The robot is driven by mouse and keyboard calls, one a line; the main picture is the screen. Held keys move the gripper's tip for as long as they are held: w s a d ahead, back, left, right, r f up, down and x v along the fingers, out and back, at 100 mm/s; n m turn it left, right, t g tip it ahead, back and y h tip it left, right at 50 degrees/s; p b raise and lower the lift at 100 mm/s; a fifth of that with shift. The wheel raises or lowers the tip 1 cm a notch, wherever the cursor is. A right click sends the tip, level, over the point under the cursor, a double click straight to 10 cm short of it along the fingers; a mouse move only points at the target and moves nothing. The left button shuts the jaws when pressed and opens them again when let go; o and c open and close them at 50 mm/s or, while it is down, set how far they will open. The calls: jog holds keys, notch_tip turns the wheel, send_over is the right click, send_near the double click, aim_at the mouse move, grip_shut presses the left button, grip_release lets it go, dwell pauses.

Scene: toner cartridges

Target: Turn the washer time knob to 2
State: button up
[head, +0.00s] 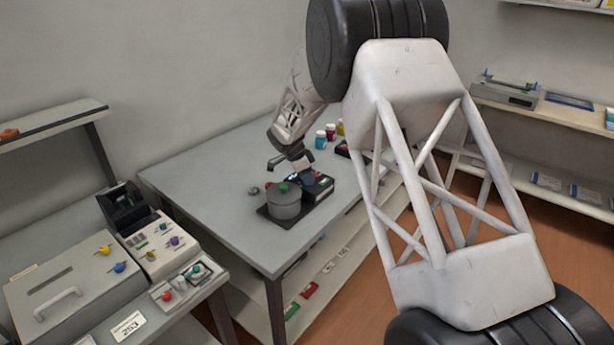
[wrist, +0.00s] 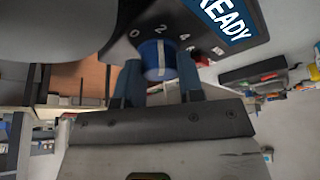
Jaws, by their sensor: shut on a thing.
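The washer (head: 284,205) is a round grey pot with a green lid knob on a black base, with a dark control box (head: 318,188) at its right. In the wrist view a blue time knob (wrist: 153,57) sits on the dark panel below the numbers 0, 2 and 4. Its pale pointer line runs up toward the 2. My gripper (wrist: 158,74) is shut on the knob, one finger on each side. In the head view my gripper (head: 299,172) is over the control box; the knob is too small to make out clearly there.
A screen reading READY (wrist: 226,20) is beside the dial. The washer stands on a grey table (head: 215,185), with small bottles (head: 325,133) at the back. A bench with colored-knob devices (head: 158,245) is at the left. Shelves (head: 560,115) stand at the right.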

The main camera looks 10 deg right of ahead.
dwell(0.3)
jog(key=o, duration=0.9)
jog(key=shift+r, duration=0.1)
jog(key=shift+v, duration=3.8)
jog(key=shift+r, duration=0.1)
